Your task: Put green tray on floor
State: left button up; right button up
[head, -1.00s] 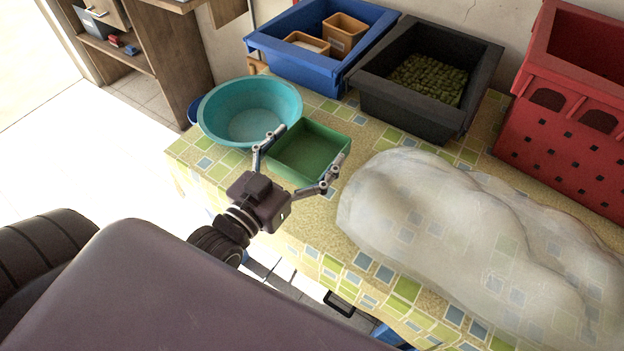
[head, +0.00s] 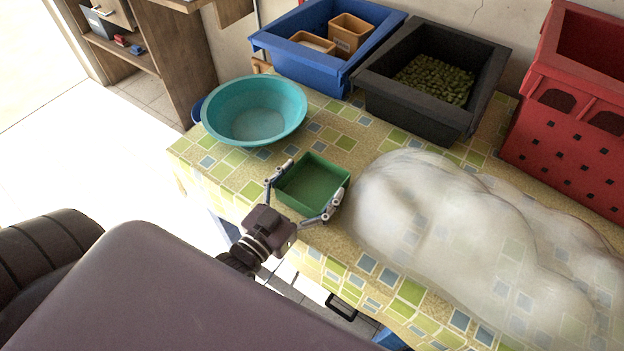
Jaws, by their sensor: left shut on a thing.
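The green tray (head: 314,182) is a small, shallow, open and empty box near the front left part of the table. My left gripper (head: 304,192) is shut on it, with one finger at its left side and one at its right side. Whether the tray touches the tablecloth or is just above it I cannot tell. The floor (head: 95,160) shows bright white to the left of the table. My right gripper is not in view.
The table (head: 225,180) has a checkered cloth. A teal basin (head: 255,112) stands behind the tray, and a translucent bag (head: 470,235) lies to its right. A blue crate (head: 300,68), a black crate (head: 400,112) and a red crate (head: 560,150) line the back. A wooden shelf (head: 165,60) stands at the back left.

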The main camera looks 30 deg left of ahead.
pick_arm(q)
jog(key=shift+f, duration=0.1)
jog(key=o, duration=1.1)
